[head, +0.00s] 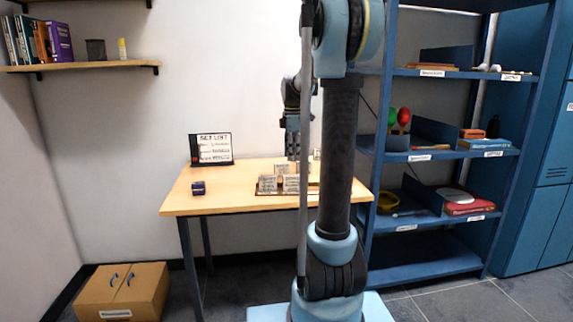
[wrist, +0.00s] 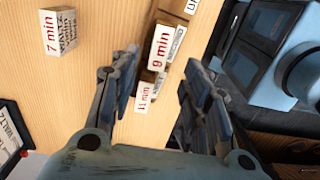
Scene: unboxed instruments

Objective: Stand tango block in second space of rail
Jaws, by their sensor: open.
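My gripper (head: 292,152) is open above the table. In the wrist view its fingers (wrist: 158,75) are spread, with a white block marked 9 min (wrist: 158,48) and one marked 11 min (wrist: 145,97) showing between them. I see no contact with either. A block marked 7 min (wrist: 60,32), with small print that seems to read waltz, stands apart at upper left. In the head view several pale blocks (head: 291,184) stand at a dark brown rail (head: 262,191). Their print is too small to read, so I cannot tell which is the tango block. My arm hides part of the rail area.
A set list board (head: 213,148) stands at the back left of the wooden table (head: 230,203). A small dark blue box (head: 198,187) sits near the left edge. Blue shelves (head: 435,155) stand to the right.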

